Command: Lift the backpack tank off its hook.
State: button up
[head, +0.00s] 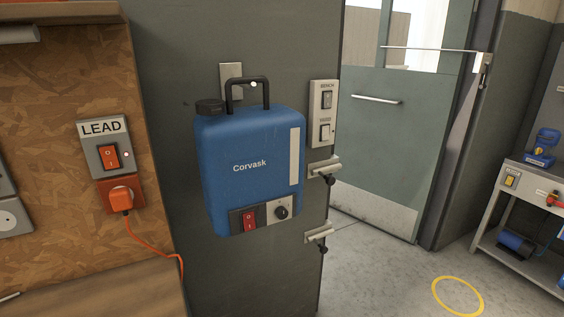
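The blue backpack tank (253,190), marked "Corvask", hangs upright on the grey wall panel in the middle of the head view. It has a black carry handle (247,82) on top and a black cap at its upper left. A red switch and a dark knob sit along its lower front. A pale metal hook plate (231,80) shows behind the handle, with a small light round tip at the handle. My gripper is not in view.
A switch plate (323,114) and two small brackets with black knobs (322,170) are right of the tank. At left, an orange plug and cord (122,197) hang below the "LEAD" switch. A grey workbench (525,190) stands far right. Floor with a yellow ring (457,311) is open.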

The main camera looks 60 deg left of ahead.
aim_at(251, 157)
jog(key=i, duration=1.35)
jog(key=u, duration=2.9)
jog(key=i, duration=0.5)
jog(key=z, duration=0.05)
